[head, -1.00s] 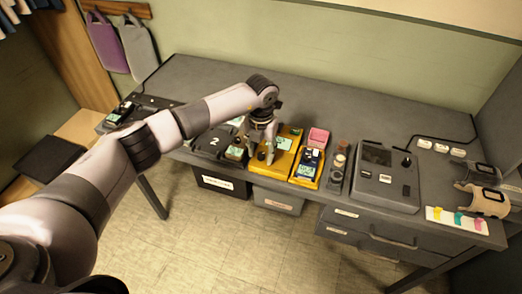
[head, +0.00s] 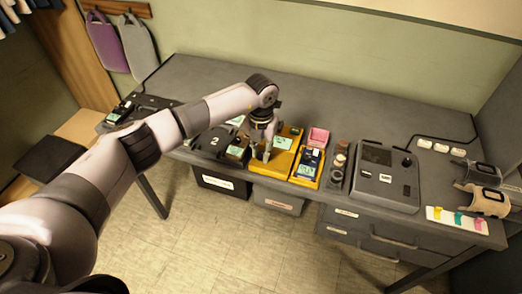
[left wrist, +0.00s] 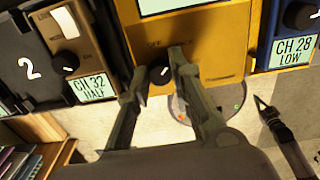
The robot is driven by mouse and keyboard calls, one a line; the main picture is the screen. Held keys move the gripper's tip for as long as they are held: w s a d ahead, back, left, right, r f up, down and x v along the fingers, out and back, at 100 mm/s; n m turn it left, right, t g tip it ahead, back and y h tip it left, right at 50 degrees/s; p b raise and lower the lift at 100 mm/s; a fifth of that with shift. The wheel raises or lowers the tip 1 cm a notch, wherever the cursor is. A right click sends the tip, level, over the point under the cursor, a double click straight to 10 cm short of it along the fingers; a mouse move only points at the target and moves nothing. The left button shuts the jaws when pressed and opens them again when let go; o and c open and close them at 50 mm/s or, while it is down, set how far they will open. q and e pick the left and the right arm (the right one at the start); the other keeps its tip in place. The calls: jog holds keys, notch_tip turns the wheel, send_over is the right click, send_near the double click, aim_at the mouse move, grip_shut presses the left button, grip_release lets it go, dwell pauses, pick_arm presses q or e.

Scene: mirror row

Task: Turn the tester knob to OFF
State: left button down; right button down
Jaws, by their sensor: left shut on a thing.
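The yellow tester (head: 283,168) lies near the front edge of the grey bench in the head view. Its yellow face (left wrist: 222,45) fills the top middle of the left wrist view, with lettering that seems to start with OFF on the left. The small black tester knob (left wrist: 160,74) has a pale mark that seems to point to the upper right. My left gripper (head: 263,150) is over the tester's front left part. In the left wrist view its fingers (left wrist: 158,68) are on both sides of the knob, shut on it.
A brown unit labelled CH 32 HALF (left wrist: 72,45) stands close on the left. A blue-faced unit labelled CH 28 LOW (left wrist: 292,50) stands close on the right. A large grey device (head: 386,180) is further right. The bench's back strip (head: 330,105) is clear.

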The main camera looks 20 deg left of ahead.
aim_at(261, 154)
pick_arm(q)
jog(key=n, duration=0.4)
jog(key=shift+n, duration=0.4)
jog(key=shift+r+n, duration=0.1)
jog(key=shift+n, duration=1.8)
jog(key=shift+p, duration=0.3)
jog(key=c, duration=1.4)
grip_release()
notch_tip(261, 154, up, 12)
jog(key=shift+f, duration=0.1)
